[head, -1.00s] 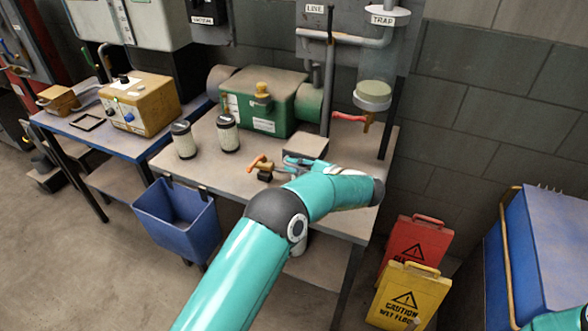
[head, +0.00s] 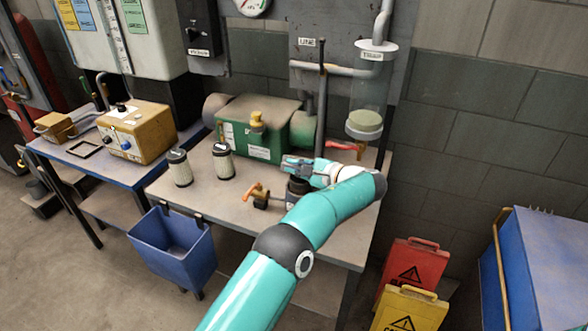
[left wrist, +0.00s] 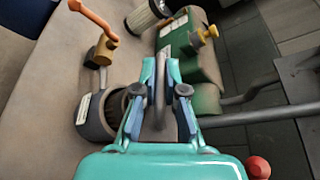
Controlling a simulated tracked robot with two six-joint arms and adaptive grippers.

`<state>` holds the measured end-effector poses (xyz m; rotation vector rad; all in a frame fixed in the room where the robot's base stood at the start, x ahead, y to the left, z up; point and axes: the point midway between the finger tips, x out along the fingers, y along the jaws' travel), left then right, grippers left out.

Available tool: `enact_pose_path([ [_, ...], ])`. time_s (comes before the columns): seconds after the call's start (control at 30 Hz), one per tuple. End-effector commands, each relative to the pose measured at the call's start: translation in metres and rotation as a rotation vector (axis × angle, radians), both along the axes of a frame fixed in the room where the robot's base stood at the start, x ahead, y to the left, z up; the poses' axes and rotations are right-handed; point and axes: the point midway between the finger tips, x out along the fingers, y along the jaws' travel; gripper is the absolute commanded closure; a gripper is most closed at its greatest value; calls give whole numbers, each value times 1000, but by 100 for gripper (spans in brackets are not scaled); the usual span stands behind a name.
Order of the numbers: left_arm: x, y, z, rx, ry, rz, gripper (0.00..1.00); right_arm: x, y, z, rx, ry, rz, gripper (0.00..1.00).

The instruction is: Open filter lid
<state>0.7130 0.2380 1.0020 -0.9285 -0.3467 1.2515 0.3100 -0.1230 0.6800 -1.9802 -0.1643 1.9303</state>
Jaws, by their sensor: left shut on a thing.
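My left gripper (head: 303,168) is at the right part of the workbench, above the dark filter housing (head: 297,187). In the left wrist view its fingers (left wrist: 161,75) are shut on a grey bar-like handle (left wrist: 160,95). The housing (left wrist: 92,118) stands just left of the fingers, with a pale label and a dark round mouth partly showing. The lid itself is mostly hidden by the gripper, so its exact angle cannot be told. An orange-handled valve (head: 256,194) sits left of the housing. My right gripper is not in view.
Two filter cartridges (head: 180,168) (head: 223,162) stand on the bench (head: 215,200). A green tank (head: 258,130) is behind them. A vertical pipe (head: 321,110) and a clear trap (head: 367,95) with a red handle are close behind the gripper. A blue bin (head: 172,245) hangs in front.

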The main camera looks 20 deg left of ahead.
Motion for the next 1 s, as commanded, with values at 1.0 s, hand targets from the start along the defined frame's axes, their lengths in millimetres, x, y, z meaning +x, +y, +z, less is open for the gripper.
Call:
enact_pose_path([
  [1.0,-10,-31,8,-1,-1,-5,79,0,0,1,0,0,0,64],
])
